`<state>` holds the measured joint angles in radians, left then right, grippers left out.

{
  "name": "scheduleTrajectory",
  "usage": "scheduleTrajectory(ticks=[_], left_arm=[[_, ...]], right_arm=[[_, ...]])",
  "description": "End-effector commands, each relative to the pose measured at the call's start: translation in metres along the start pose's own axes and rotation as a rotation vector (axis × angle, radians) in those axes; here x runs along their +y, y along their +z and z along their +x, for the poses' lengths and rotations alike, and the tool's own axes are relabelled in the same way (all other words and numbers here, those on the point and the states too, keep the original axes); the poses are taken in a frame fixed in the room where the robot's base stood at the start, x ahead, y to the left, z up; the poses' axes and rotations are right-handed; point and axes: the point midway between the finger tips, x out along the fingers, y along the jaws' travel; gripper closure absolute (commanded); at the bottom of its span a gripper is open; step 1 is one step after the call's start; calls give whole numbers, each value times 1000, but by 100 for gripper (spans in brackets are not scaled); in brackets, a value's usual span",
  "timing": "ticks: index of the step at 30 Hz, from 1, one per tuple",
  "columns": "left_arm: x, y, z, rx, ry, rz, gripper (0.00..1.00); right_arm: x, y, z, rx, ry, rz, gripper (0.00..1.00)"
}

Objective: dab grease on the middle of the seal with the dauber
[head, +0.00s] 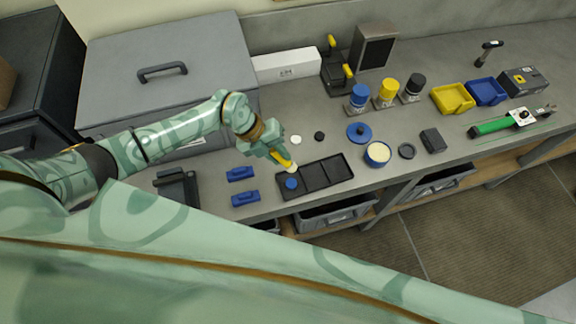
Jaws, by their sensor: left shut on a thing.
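My left gripper (277,154) is shut on a yellow dauber (283,159) with a pale tip. The tip points down over the left end of a black compartment tray (325,175); whether it touches anything is too small to tell. A blue round piece (291,184) sits in the tray's left compartment, just below the tip. An open blue tin (377,154) of cream-coloured grease stands right of the tray, with a blue lid (359,132) behind it. I cannot tell for sure which piece is the seal. My right gripper is out of view.
A white disc (296,140) and a black disc (319,136) lie behind the tray. Two blue blocks (241,173) lie left of it. A dark round piece (407,152) and a dark block (433,140) lie right of the tin. Capped bottles (387,92) stand behind.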

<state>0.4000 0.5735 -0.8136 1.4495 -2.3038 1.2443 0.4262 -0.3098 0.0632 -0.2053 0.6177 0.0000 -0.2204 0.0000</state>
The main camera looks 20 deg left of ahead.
Motion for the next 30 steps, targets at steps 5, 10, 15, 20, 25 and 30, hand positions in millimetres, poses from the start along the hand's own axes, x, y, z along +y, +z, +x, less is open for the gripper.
scheduleTrajectory(ticks=[5,10,15,20,25,30], left_arm=[[3,-1,4,29,-28,30,100],[10,1,17,32,-35,30,100],[22,3,36,32,-34,30,100],[27,5,46,33,-35,30,100],[27,5,44,32,-35,31,100],[27,5,45,32,-34,30,100]], right_arm=[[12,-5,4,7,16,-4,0],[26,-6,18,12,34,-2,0],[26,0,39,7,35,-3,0],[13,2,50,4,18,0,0],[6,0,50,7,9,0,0],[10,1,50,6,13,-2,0]])
